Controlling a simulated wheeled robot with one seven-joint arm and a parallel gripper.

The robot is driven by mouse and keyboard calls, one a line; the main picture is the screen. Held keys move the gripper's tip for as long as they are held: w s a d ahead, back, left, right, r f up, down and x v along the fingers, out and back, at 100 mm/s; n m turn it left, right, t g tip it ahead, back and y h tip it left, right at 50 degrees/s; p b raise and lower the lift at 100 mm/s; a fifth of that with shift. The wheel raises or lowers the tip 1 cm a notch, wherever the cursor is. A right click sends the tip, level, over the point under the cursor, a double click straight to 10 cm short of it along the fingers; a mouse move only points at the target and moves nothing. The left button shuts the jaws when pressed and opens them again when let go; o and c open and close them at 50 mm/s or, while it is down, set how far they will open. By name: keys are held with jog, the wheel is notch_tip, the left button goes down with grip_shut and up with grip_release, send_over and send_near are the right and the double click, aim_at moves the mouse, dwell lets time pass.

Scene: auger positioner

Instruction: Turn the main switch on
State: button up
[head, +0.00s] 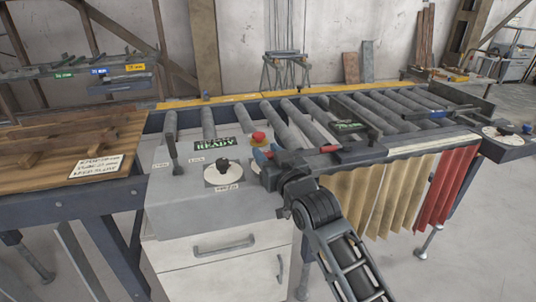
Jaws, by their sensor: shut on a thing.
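The grey control panel (170,205) of the machine carries a black rotary knob (223,165) on a round pale dial, a red mushroom-shaped button (258,138) on a yellow base, and an upright dark lever (171,152). Which of these is the main switch I cannot tell, as the labels are too small to read. My gripper (263,158) is at the panel's right side, just below the red button and right of the dial. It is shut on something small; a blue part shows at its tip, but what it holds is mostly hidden.
A roller conveyor (375,108) runs behind and right of the panel, with yellow and red curtains (390,195) below its edge. A wooden table (50,145) with a paper note (97,167) is at left. White drawers (215,265) are under the panel.

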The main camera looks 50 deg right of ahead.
jog(key=shift+f+n+t+y+b, duration=0.15)
jog(key=shift+n+t+y+b, duration=0.25)
jog(key=shift+n+y+b, duration=0.6)
jog(key=n+y+b, duration=0.1)
jog(key=y+b, duration=0.2)
jog(key=b, duration=0.2)
jog(key=shift+f+n+t+y, duration=0.1)
jog(key=shift+n+t+y, duration=0.3)
jog(key=n+y+b, duration=0.1)
jog(key=y+b, duration=0.1)
jog(key=shift+n+b, duration=0.3)
jog(key=shift+r+n+y+b, duration=0.2)
jog(key=shift+n+y+b, duration=0.6)
jog(key=shift+y, duration=1)
jog(key=o, duration=0.9)
jog(key=shift+o, duration=0.2)
jog(key=b+v, duration=0.1)
jog(key=v, duration=0.6)
jog(key=shift+s+r+b, duration=0.15)
jog(key=shift+s+b, duration=0.15)
jog(key=shift+s, duration=0.15)
